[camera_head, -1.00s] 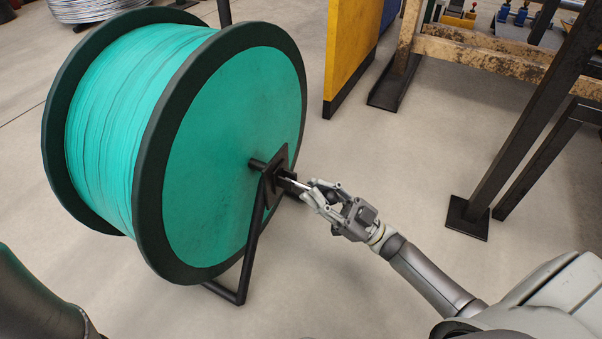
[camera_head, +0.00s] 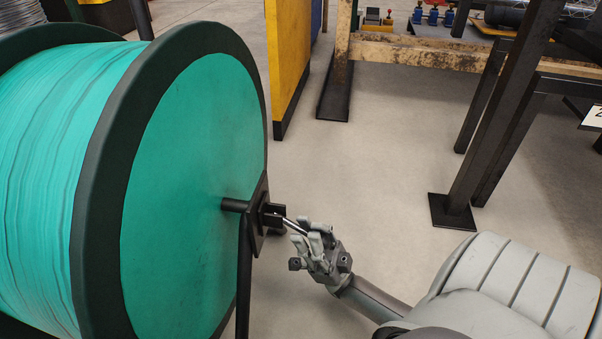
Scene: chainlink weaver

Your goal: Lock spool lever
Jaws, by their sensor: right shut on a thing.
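A large spool (camera_head: 170,190) wound with teal line, with a dark rim and a teal side face, stands at the left on a black frame. At the axle, a black bracket (camera_head: 260,215) carries the spool lever (camera_head: 290,224), a short metallic rod pointing right and slightly down. My right gripper (camera_head: 304,236) comes in from the lower right and is shut on the lever's outer end. The fingers partly hide that end. My left gripper is out of the picture.
A yellow panel (camera_head: 288,60) stands behind the spool.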

